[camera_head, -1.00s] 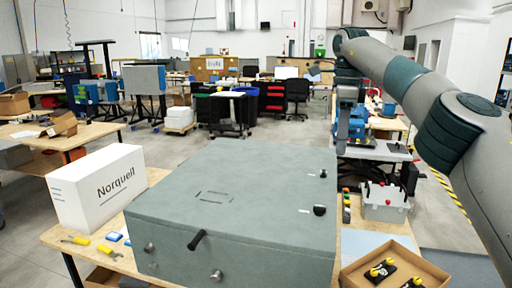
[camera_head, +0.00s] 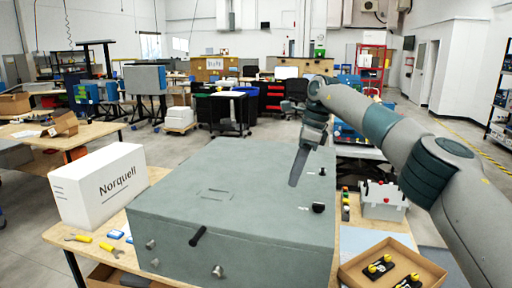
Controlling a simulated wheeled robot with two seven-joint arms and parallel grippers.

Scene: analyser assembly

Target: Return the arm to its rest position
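My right arm comes in from the right edge. Its gripper (camera_head: 300,165) points down above the back right part of the large grey-green analyser box (camera_head: 225,200). I see the gripper from the side, and its finger gap does not show. I see nothing held in it. My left gripper does not show.
A white Norquell carton (camera_head: 100,186) stands left of the box. Yellow-handled tools (camera_head: 92,242) lie in front of it. A cardboard tray (camera_head: 350,272) with black and yellow parts (camera_head: 378,267) is at the front right. A grey case (camera_head: 382,200) stands behind it.

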